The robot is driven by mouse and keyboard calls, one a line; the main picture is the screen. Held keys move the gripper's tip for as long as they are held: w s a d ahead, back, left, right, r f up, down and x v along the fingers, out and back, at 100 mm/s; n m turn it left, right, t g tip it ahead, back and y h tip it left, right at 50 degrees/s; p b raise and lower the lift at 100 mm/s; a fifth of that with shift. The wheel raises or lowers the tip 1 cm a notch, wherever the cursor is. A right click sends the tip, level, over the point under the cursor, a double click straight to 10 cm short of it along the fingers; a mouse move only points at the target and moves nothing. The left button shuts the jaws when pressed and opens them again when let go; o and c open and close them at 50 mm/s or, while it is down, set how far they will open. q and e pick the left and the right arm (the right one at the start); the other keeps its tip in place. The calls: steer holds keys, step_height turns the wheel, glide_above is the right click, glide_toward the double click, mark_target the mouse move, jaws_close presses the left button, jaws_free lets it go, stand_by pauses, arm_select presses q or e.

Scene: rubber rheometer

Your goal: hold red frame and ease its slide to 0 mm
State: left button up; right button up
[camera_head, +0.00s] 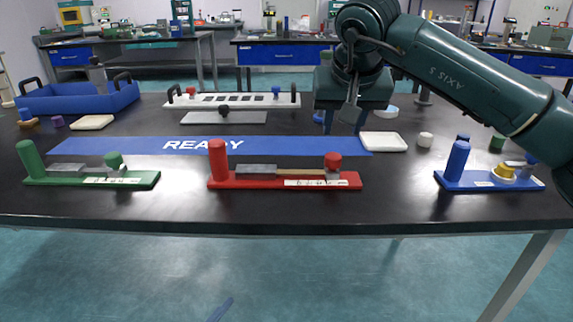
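The red frame (270,181) lies near the front edge of the table, at the middle. It has a tall red post (217,160) at its left end, a grey slide block (256,169) beside the post, and a red knob (333,161) near its right end. A pale scale strip (315,183) runs along its front; its marks are too small to read. My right gripper (344,122) points down behind and above the red knob, its fingers apart and nothing seen between them. At the bottom edge a small blue tip (221,309) shows, possibly my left gripper.
A similar green frame (92,180) stands left and a blue frame (490,181) right. Behind are a blue "READY" strip (130,146), a white slotted rack (232,99), a blue tray (80,101) and a white pad (384,142). The table's front edge is close to the frames.

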arm_select(q)
steer(key=w+d+r+m+t+h, duration=0.2)
steer(key=w+d+r+m, duration=0.25)
steer(key=r+m, duration=0.45)
steer(key=w+d+r+m+t+h, duration=0.25)
steer(key=w+r+m, duration=0.3)
steer(key=m, duration=0.45)
steer(key=w+a+r+n+y, duration=0.1)
steer(key=w+a+r+y, duration=0.1)
steer(key=w+a+r+n+t+y, duration=0.1)
steer(key=w+a+y, duration=0.1)
steer(key=y, duration=0.1)
steer(key=shift+w+a+r+n+t, duration=0.2)
steer(key=shift+a+r+n+t, duration=0.05)
steer(key=shift+a+r+n, duration=0.1)
steer(key=w+a+r+n+g+y, duration=0.1)
steer(key=a+r+n+g+y, duration=0.2)
steer(key=a+r+n+y, duration=0.45)
steer(key=a+r+n+g+y, duration=0.3)
steer(key=a+r+n+y, duration=0.2)
steer(key=a+n+y, duration=0.65)
steer(key=m+g, duration=0.4)
steer(key=m, duration=1.6)
glide_toward(223, 161)
steer(key=shift+s+d, duration=0.35)
steer(key=shift+d, duration=0.1)
steer(key=shift+f, duration=0.1)
steer(key=shift+w+a, duration=0.3)
steer(key=x, duration=1.2)
steer(key=shift+a, duration=0.1)
